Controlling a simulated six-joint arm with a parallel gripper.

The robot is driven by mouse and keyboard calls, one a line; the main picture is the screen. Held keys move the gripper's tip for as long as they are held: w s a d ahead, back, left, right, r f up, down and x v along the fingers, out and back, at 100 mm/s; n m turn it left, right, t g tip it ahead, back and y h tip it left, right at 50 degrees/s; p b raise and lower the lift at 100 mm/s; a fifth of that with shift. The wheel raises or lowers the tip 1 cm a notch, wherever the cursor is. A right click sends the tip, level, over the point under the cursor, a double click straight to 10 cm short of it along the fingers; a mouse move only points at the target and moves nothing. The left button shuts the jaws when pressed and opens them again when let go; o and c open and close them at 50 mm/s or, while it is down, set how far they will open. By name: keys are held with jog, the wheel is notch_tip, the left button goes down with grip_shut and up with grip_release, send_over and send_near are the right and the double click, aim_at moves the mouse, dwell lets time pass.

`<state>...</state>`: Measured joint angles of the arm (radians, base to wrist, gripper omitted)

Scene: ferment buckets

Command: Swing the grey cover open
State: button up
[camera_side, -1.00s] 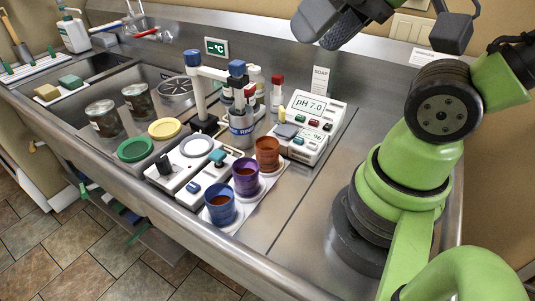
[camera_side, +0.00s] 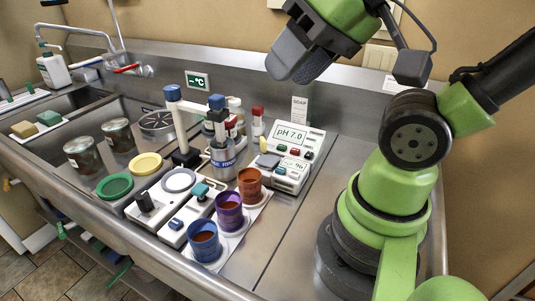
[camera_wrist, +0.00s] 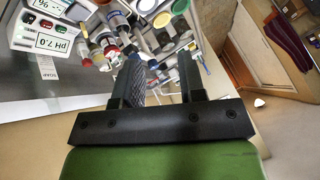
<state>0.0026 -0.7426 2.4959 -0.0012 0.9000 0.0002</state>
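A small grey cover (camera_side: 268,160) lies flat, apparently shut, at the left side of the white pH meter (camera_side: 291,134) on the steel counter. What is beneath it is hidden. My gripper (camera_side: 288,68) is in the air above and behind the meter, well apart from the cover. In the wrist view its two dark fingers (camera_wrist: 161,70) stand apart with nothing held between them.
Blue, purple and orange cups (camera_side: 229,211) stand in front of the meter. A blue-topped post (camera_side: 181,125) and a beaker of tools (camera_side: 222,155) stand left of it. A soap sign (camera_side: 299,108) is behind. The counter right of the meter is clear.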

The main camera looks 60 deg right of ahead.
jog(key=w+d+f+m+g+h, duration=0.2)
jog(key=w+d, duration=0.3)
jog(key=w, duration=0.2)
jog(key=m+g, duration=0.3)
jog(key=g, duration=0.2)
send_over(264, 140)
notch_tip(264, 140, down, 14)
jog(key=shift+r, duration=0.1)
notch_tip(264, 140, down, 10)
jog(key=shift+r, duration=0.1)
grip_shut()
